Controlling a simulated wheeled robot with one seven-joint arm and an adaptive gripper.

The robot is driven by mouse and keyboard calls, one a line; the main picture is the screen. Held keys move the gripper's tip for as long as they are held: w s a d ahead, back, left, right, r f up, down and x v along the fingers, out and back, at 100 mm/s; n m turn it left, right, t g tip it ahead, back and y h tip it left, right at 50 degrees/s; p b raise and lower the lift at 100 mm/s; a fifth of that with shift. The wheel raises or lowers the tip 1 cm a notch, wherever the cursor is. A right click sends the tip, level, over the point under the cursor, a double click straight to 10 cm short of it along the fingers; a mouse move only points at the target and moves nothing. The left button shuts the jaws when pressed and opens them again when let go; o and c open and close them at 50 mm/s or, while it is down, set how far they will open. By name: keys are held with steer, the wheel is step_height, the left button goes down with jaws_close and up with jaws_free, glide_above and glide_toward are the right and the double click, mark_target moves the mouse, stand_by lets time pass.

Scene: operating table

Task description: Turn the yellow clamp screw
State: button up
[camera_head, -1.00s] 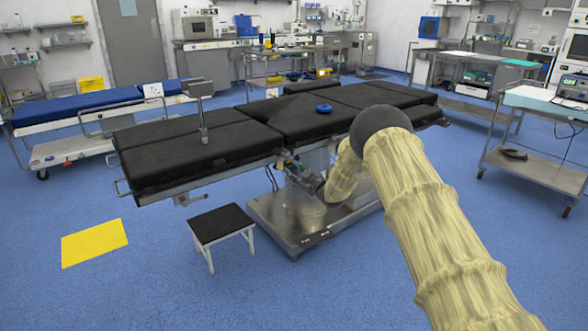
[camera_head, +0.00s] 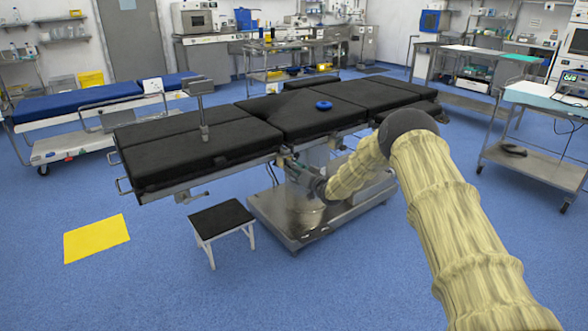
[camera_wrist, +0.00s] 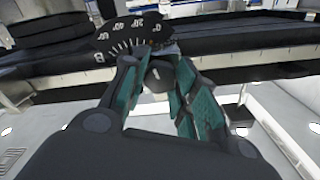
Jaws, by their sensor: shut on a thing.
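My gripper (camera_head: 288,163) is at the near side rail of the black-padded operating table (camera_head: 210,140). In the wrist view my gripper's teal-lined fingers (camera_wrist: 160,68) stand on both sides of a small grey round screw knob (camera_wrist: 157,77) with a pale mark, and are shut on it. Its colour looks grey here; I see no yellow on it. A dark dial with white numbers and scale lines (camera_wrist: 130,35) sits just beyond the fingertips, against the table's side. In the head view the screw is hidden by my gripper and too small to tell.
The table's metal base (camera_head: 270,210) stands below my gripper. A black-topped step stool (camera_head: 221,218) stands in front, left of the base. A blue ring (camera_head: 323,105) lies on the table top. A wheeled trolley (camera_head: 535,165) is at right. Blue floor is free in front.

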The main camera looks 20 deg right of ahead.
steer(key=shift+s+f+m, duration=0.1)
steer(key=shift+f+m, duration=0.05)
steer(key=shift+m, duration=1.6)
steer(key=shift+f+m, duration=0.1)
steer(key=shift+m, duration=1.65)
steer(key=shift+a, duration=0.1)
steer(key=o, duration=1)
steer(key=shift+r, duration=0.1)
steer(key=v, duration=1.2)
